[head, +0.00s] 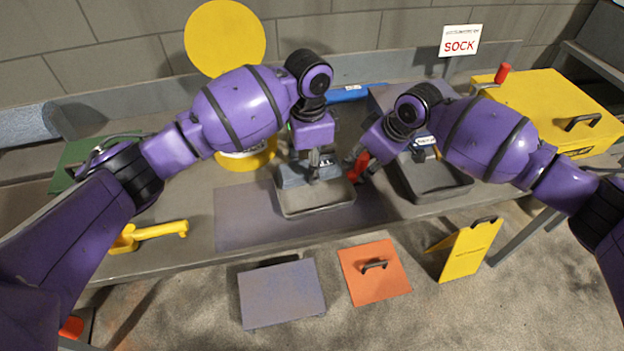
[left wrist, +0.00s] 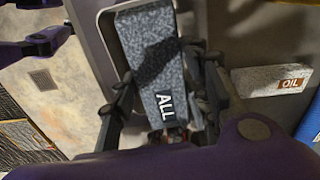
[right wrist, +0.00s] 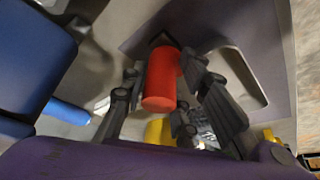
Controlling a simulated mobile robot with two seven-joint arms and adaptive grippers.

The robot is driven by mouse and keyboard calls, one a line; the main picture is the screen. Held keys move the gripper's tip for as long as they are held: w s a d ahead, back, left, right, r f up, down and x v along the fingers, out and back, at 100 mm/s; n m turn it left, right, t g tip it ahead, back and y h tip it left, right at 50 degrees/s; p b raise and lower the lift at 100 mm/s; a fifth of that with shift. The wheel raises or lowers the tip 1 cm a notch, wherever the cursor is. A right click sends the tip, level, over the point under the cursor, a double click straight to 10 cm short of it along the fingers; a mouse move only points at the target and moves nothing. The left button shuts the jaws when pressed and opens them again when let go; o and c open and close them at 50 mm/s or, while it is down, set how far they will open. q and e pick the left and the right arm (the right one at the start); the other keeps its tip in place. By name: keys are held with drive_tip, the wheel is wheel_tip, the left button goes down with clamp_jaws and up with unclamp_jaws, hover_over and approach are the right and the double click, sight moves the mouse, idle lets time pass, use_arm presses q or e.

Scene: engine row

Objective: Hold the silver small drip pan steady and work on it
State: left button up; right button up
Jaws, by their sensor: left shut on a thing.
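The silver small drip pan (head: 318,210) sits on the purple-grey mat near the bench's front edge. A speckled grey piece marked "ALL" (left wrist: 165,60) stands at its back side and shows between my left fingers; I cannot tell whether it is part of the pan. My left gripper (head: 315,168) is shut at the pan's back side, its fingers hiding the exact contact. My right gripper (right wrist: 163,75) is shut on a red handle (right wrist: 160,80), just right of the pan. The handle also shows in the head view (head: 357,168); its dark far end is mostly hidden.
A darker tray (head: 435,180) stands to the right. A yellow box (head: 555,110) is at the far right, and a yellow tool (head: 150,233) lies to the left. A wall stands behind the bench. The mat left of the pan (head: 245,220) is clear.

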drive_tip(key=o, duration=0.3)
drive_tip(key=v, duration=1.2)
